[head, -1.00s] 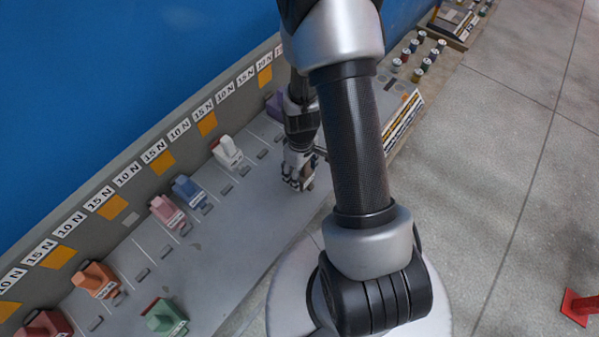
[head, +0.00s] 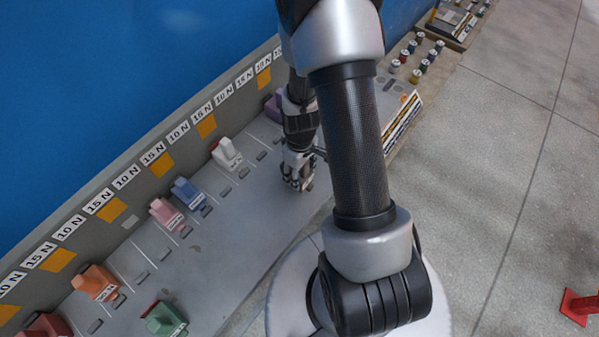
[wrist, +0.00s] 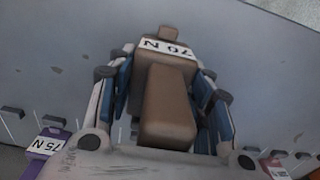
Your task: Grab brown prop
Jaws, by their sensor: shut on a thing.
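The brown prop (wrist: 167,102) fills the middle of the wrist view, with a white label reading 70 N on it. My gripper (wrist: 168,88) has a blue-lined finger on each side of the prop and is shut on it. In the head view my gripper (head: 298,182) is low over the grey shelf, and the prop is hidden there by the gripper and arm. I cannot tell whether the prop touches the shelf.
The grey shelf (head: 215,260) runs along the blue wall. White (head: 227,153), blue (head: 188,192), pink (head: 166,213), orange (head: 95,282) and green (head: 163,319) props stand on it. A purple prop (wrist: 46,148) is beside my gripper. Small spools (head: 413,47) stand at the far end.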

